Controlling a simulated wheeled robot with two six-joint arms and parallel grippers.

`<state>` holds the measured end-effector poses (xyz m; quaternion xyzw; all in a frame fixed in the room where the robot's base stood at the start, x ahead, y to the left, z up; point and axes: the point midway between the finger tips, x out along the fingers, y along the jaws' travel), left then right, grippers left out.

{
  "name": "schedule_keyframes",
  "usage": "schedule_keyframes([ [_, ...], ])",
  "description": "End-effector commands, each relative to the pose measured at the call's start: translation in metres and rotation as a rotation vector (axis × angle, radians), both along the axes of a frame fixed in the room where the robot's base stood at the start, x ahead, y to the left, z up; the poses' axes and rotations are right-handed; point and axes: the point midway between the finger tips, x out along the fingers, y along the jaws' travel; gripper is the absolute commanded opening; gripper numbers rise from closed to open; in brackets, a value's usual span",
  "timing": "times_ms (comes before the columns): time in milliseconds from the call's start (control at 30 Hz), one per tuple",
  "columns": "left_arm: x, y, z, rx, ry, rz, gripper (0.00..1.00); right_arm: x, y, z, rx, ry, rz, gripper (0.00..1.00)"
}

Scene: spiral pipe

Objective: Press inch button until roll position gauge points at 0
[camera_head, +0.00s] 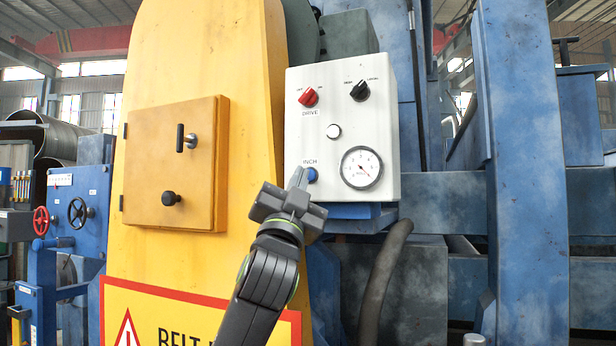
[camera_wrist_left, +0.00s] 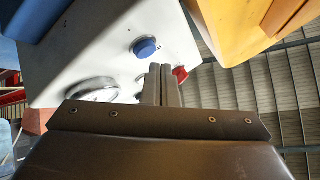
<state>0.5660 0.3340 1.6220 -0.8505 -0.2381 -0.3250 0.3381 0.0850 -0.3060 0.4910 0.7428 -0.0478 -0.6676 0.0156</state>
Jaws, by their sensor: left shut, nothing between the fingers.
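The blue inch button (camera_head: 312,174) is on the lower left of the white control panel (camera_head: 325,105), under the word INCH. My right gripper is not in view.
A yellow housing (camera_head: 150,260) with a yellow door (camera_head: 165,165) stands to the left. A dark hose (camera_head: 385,275) hangs below the panel.

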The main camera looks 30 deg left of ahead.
Motion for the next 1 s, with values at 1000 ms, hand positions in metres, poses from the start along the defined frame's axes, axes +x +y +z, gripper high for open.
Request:
schedule_keyframes([
  [1000,-0.049,-0.008,0.000,0.000,0.000,0.000,0.00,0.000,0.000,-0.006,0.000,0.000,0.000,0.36],
])
